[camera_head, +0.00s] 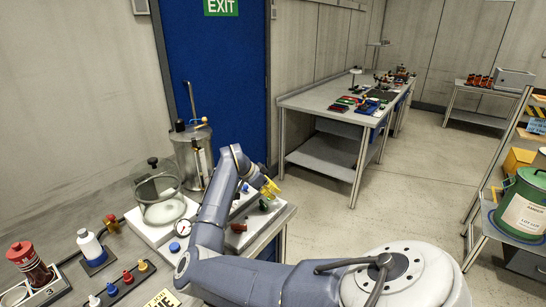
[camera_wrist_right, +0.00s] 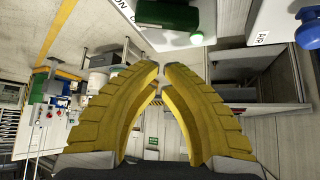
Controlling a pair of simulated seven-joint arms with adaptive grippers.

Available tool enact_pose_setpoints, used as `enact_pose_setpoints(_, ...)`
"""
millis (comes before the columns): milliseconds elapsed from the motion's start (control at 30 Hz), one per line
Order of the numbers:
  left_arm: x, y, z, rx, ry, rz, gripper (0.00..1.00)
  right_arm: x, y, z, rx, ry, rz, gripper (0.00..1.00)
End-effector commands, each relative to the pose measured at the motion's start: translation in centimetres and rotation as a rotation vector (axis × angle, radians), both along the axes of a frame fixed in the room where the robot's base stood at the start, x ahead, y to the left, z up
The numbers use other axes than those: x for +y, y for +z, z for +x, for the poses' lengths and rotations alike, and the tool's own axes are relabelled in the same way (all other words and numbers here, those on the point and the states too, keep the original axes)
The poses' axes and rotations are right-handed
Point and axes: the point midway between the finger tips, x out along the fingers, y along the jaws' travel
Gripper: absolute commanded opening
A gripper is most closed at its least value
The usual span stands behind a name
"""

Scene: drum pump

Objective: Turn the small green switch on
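A small dark green part (camera_head: 263,204), which looks like the green switch, sits near the right end of the workbench in the head view. My left gripper is not in view.
A metal vessel (camera_head: 194,155), a glass chamber (camera_head: 160,200) and a gauge (camera_head: 183,227) stand left of my right arm. A red part (camera_head: 238,228) lies close to the green one. A blue rounded part (camera_wrist_right: 308,30) is at the wrist view's right.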

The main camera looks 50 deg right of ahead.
Motion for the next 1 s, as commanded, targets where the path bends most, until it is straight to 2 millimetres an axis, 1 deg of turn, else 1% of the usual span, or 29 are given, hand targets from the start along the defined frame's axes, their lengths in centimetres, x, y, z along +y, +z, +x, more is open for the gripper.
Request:
enact_pose_setpoints(33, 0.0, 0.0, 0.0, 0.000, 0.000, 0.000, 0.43, 0.6, 0.7, 0.3, -0.002, 0.001, 0.002, 0.00)
enact_pose_setpoints(200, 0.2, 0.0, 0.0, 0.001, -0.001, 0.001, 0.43, 2.2, 3.0, 1.0, -0.001, -0.001, 0.001, 0.00)
enact_pose_setpoints(400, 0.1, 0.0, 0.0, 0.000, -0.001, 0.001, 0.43, 3.4, 4.7, 1.6, 0.001, -0.001, 0.002, 0.00)
enact_pose_setpoints(600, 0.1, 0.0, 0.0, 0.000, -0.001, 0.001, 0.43, 4.0, 5.5, 1.8, 0.003, -0.003, 0.000, 0.00)
enact_pose_setpoints(1000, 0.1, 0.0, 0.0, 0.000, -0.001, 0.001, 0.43, 4.0, 5.6, 1.8, 0.003, -0.003, 0.000, 0.00)
